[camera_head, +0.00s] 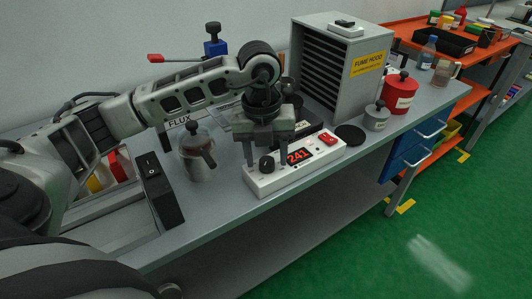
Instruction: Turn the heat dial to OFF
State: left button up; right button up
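The heat dial (267,165) is a black knob on the front left of a white control box (265,188). The box has a red display (299,155) reading 241 and a red rocker switch (327,139). My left gripper (266,160) points down over the box from behind. Its two fingers are apart, one on each side of the dial in the picture. I cannot tell whether they touch the dial or stand behind it. The dial's pointer and markings are too small to read. My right gripper is not in view.
A grey metal pot (197,157) stands left of the box, near a black switch unit (160,190). A round black pad (350,135), a small grey canister (376,116), a red canister (400,93) and the fume hood (335,65) are to the right. The bench's front edge is close to the box.

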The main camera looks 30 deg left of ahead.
aim_at(261, 160)
pick_arm(q)
notch_tip(261, 160, up, 16)
jog(key=p, duration=0.1)
jog(key=shift+s+a, duration=0.3)
jog(key=shift+a, duration=0.1)
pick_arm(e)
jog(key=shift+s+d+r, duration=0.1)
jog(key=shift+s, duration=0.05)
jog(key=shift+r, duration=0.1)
pick_arm(q)
jog(key=shift+f, duration=0.1)
